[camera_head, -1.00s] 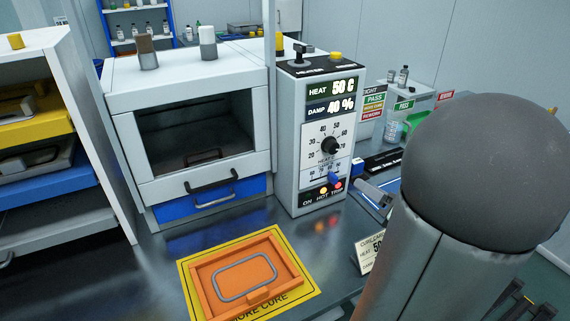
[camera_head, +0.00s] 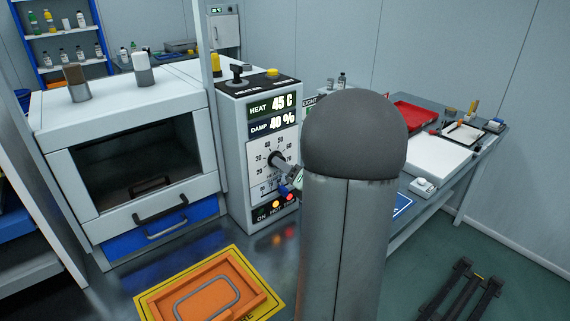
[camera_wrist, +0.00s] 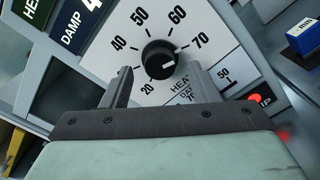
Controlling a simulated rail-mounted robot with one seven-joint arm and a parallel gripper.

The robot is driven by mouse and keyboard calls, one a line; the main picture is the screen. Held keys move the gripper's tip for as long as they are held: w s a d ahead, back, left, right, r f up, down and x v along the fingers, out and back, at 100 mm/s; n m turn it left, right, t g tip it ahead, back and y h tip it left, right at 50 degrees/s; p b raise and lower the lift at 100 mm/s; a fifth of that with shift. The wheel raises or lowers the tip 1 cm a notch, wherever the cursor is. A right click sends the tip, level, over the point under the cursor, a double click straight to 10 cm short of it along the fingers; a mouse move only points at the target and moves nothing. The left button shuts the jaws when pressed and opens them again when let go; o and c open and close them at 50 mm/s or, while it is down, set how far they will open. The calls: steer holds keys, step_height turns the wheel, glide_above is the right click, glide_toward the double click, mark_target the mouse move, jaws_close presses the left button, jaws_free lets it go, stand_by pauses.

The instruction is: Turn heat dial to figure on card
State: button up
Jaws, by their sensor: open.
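The heat dial (camera_head: 274,158) is a black knob on the white scale of the control box front. It also shows in the wrist view (camera_wrist: 159,58), with figures from 20 to 70 around it. The heat display (camera_head: 271,106) reads 45 C. My gripper (camera_wrist: 161,76) is open, with one finger at each lower side of the dial and a gap to the knob on both sides in the picture. I cannot tell whether the fingertips reach past the knob's face. In the head view my gripper is partly hidden by my arm. The card is not visible now.
The damp display (camera_head: 272,123) reads 40 %. Lit lamps (camera_head: 276,203) and a small blue knob (camera_head: 284,190) sit below the dial. The oven (camera_head: 130,165) stands to the left. An orange tray (camera_head: 250,284) lies on the yellow mat in front.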

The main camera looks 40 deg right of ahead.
steer(key=shift+w, duration=0.85)
steer(key=c, duration=1)
steer(key=shift+o, duration=0.2)
steer(key=shift+f+n+b, duration=0.1)
steer(key=shift+n+b, duration=0.2)
steer(key=shift+b, duration=0.1)
steer(key=n+b, duration=1.6)
steer(key=b, duration=0.8)
steer(key=shift+n+b, duration=0.3)
steer(key=shift+b, duration=0.1)
